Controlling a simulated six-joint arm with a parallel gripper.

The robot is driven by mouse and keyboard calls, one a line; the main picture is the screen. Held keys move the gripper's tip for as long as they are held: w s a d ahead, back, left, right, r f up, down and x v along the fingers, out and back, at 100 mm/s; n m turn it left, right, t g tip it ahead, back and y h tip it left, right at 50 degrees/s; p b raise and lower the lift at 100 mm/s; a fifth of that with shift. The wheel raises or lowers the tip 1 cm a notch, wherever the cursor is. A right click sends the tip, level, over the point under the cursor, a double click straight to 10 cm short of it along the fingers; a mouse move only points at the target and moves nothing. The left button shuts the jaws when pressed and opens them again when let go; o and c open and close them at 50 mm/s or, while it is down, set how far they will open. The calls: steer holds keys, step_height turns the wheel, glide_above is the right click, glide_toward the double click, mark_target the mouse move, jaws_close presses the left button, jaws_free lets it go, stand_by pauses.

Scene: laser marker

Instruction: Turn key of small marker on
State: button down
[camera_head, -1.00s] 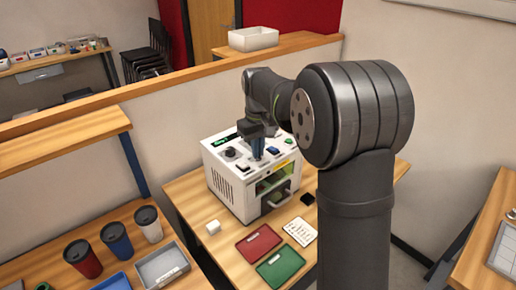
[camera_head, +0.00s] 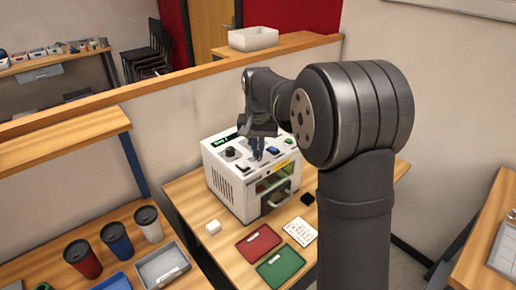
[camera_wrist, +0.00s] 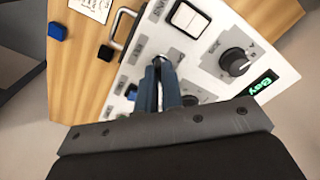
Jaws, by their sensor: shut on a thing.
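The small marker (camera_head: 228,185) is a white box machine standing on the wooden table. Its top panel carries a black knob, switches, buttons and a small green-lit display (camera_wrist: 264,86). My gripper (camera_head: 258,153) is over the top panel. In the wrist view my gripper (camera_wrist: 161,68) points at the panel, its blue-grey fingers close together. They are shut on the key (camera_wrist: 172,56), of which only a little metal shows; the fingers hide the rest. The black knob (camera_wrist: 236,61) and a white rocker switch (camera_wrist: 187,17) are beside the fingers.
Cups stand at left. A wall partition runs behind.

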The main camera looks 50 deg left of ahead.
stand_by(0.4)
steer(key=c, duration=1.6)
jaws_free()
steer(key=shift+r, duration=0.1)
step_height(320, 180, up, 17)
steer(key=shift+r, duration=0.15)
step_height(320, 180, down, 18)
steer(key=shift+r, duration=0.25)
